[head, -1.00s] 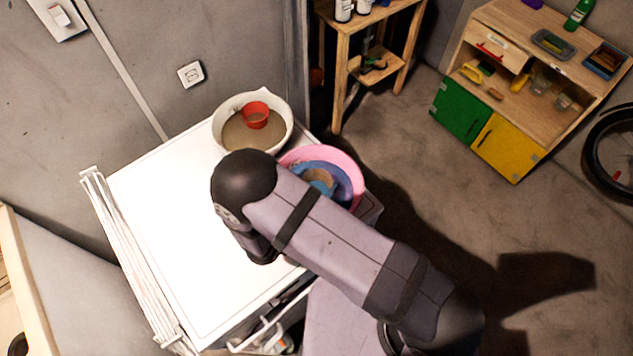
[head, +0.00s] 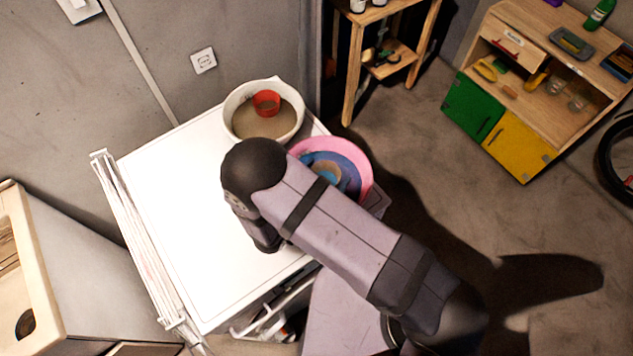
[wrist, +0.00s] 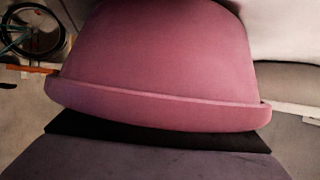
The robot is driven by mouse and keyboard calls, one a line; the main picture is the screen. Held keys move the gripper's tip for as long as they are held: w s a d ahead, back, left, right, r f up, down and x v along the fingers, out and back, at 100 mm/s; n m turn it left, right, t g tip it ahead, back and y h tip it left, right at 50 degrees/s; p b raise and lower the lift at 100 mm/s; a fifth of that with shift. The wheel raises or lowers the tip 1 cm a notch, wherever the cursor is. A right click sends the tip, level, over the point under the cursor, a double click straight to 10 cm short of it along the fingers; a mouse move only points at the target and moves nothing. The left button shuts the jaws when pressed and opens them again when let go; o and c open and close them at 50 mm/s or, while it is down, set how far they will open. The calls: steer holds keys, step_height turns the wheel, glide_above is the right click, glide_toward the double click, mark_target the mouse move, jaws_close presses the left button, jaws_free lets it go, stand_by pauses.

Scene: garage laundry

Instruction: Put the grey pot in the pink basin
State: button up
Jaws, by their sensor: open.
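The pink basin (head: 365,165) stands at the right back corner of the white appliance top, partly behind my arm in the head view. A blue bowl-like thing (head: 350,172) with a tan round thing in it sits inside the basin. In the wrist view the pink basin's outer wall (wrist: 160,60) fills most of the picture, very close, with its rim toward the bottom. I cannot make out a grey pot in either view; my arm covers part of the top. My gripper's jaws do not show in either view.
A white tub (head: 232,105) with a brown inside and a red cup (head: 266,102) stands behind the pink basin. A white folding rack (head: 140,235) leans along the appliance's left side. The left part of the white top (head: 180,190) is clear.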

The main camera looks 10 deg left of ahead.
steer(key=shift+s+a+r, duration=0.15)
steer(key=shift+s, duration=0.05)
steer(key=b+v, duration=0.3)
steer(key=v, duration=0.8)
steer(key=shift+s+r+b, duration=0.15)
steer(key=shift+s+b, duration=0.05)
steer(key=shift+b, duration=0.1)
steer(key=shift+a, duration=0.1)
steer(key=w+a+r+g+y+p, duration=0.25)
steer(key=w+a+g+y, duration=0.2)
steer(key=w, duration=0.45)
steer(key=w+d+r+n+g+y+p, duration=0.1)
steer(key=w+d+r+n+g+y, duration=0.15)
steer(key=d+r, duration=0.2)
steer(key=s+d+r+g, duration=0.2)
steer(key=s+d, duration=0.2)
steer(key=d, duration=0.4)
steer(key=s+d+r+n+g+h+p, duration=0.1)
steer(key=s+d+r, duration=0.1)
steer(key=s+d, duration=0.3)
steer(key=s+d+r+n+g+h+p, duration=0.1)
steer(key=s+d, duration=0.4)
steer(key=d, duration=0.6)
steer(key=shift+s+r+g, duration=0.15)
steer(key=shift+r+g, duration=0.55)
steer(key=shift+g, duration=0.1)
